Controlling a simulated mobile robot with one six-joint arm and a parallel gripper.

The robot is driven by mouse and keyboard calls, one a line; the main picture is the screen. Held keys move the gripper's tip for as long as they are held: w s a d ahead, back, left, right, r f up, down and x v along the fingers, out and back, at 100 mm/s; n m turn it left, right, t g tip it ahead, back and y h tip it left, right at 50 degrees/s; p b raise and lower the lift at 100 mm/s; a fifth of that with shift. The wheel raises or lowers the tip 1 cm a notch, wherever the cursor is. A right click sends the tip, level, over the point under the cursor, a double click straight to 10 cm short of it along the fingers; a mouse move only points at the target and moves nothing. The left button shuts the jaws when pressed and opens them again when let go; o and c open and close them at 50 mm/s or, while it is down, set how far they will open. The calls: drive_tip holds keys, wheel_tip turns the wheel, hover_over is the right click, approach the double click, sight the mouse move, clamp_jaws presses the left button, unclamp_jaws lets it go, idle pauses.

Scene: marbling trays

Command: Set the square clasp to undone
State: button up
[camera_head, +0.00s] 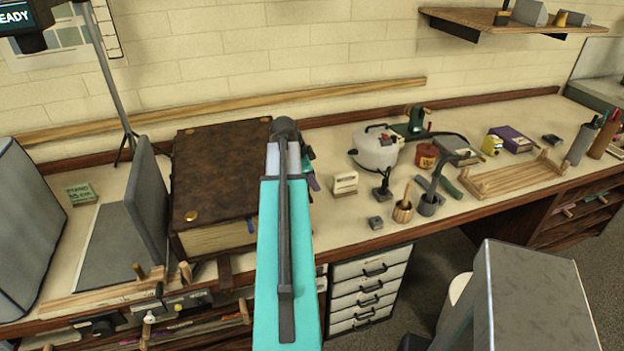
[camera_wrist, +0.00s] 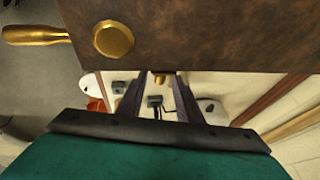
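A large thick book with a mottled brown cover (camera_head: 225,160) lies on the bench, just left of my arm in the head view. In the wrist view its brown cover (camera_wrist: 215,35) fills the top, with a round brass boss (camera_wrist: 114,39) and a brass handle-like piece (camera_wrist: 38,34) at the left. A small brass piece (camera_wrist: 159,79) shows at the cover's edge between my fingertips; I cannot tell whether it is the square clasp or touches the fingers. My gripper (camera_wrist: 160,82) has its two dark fingers apart, close to the cover. My arm mostly hides it in the head view.
A grey box-like shape (camera_head: 530,300) is at front right.

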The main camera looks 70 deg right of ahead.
clamp_jaws()
